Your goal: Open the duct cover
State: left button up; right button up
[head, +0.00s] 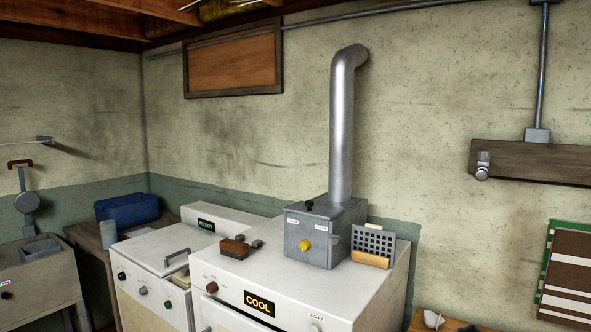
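A grey metal duct box (325,233) stands on top of the white machine on the right, below a silver duct pipe (343,130) that rises from it and bends into the wall. The box front has a yellow knob (305,245) and two small pale labels. A small black knob (309,205) sits on the box's top near its front left. The box looks closed from here, but I cannot tell which panel is its cover. Neither of my grippers is in view.
A dark grid panel with a wooden base (371,246) stands right of the box. A brown block (234,248) lies left of it. The right machine (240,275) shows a "COOL" sign; the left one (150,262) shows "READY". A blue bin (127,209) stands at the back left.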

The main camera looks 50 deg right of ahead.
aim_at(309, 209)
jog(key=k+j+z, duration=0.15)
jog(key=z, duration=1.65)
